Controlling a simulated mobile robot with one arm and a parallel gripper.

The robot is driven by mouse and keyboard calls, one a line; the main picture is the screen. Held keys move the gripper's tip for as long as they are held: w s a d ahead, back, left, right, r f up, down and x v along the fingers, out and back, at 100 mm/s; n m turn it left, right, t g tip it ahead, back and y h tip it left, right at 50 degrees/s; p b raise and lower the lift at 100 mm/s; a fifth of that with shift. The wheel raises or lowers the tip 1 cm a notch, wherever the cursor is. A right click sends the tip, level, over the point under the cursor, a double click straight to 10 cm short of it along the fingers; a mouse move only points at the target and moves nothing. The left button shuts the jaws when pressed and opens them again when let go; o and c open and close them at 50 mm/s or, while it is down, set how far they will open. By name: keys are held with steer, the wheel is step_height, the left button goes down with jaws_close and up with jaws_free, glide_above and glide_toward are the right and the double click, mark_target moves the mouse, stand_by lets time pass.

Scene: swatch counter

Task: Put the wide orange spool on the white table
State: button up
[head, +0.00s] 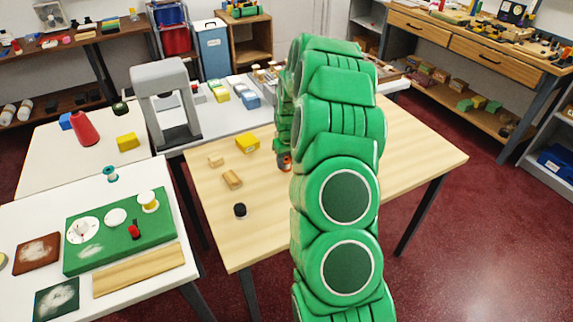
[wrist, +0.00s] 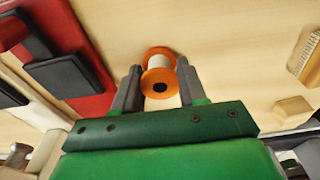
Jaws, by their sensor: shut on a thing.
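The wide orange spool (wrist: 158,62) has orange end discs and a pale middle. In the wrist view it sits between the two grey fingers of my gripper (wrist: 157,86), which is shut on it. In the head view my green arm hides most of my gripper. A small dark and orange-red bit (head: 284,161) shows at the arm's left edge, over the wooden table. White tabletops show at the front left (head: 30,215), the back left (head: 45,150) and behind the wooden table (head: 215,125). I cannot tell which is the task's white table.
The wooden table (head: 420,150) holds a yellow block (head: 247,142), wood pieces (head: 232,179) and a black cap (head: 240,211). A green board (head: 90,255) fills much of the front left table. A grey press (head: 163,85) stands behind.

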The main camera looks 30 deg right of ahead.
mark_target(286, 159)
steer(key=shift+c, duration=0.6)
steer(key=shift+r, duration=0.45)
step_height(286, 159, up, 2)
steer(key=shift+r, duration=0.2)
steer(key=s+a+r, duration=0.4)
steer(key=s+r, duration=0.5)
steer(key=s, duration=0.4)
steer(key=shift+s+a+r, duration=0.15)
steer(key=shift+r, duration=0.25)
steer(key=w+a+f, duration=0.2)
steer(key=w+a, duration=0.3)
steer(key=a, duration=0.3)
steer(key=w+a+f, duration=0.3)
steer(key=w+a, duration=0.3)
steer(key=a, duration=0.3)
steer(key=shift+a+f, duration=0.3)
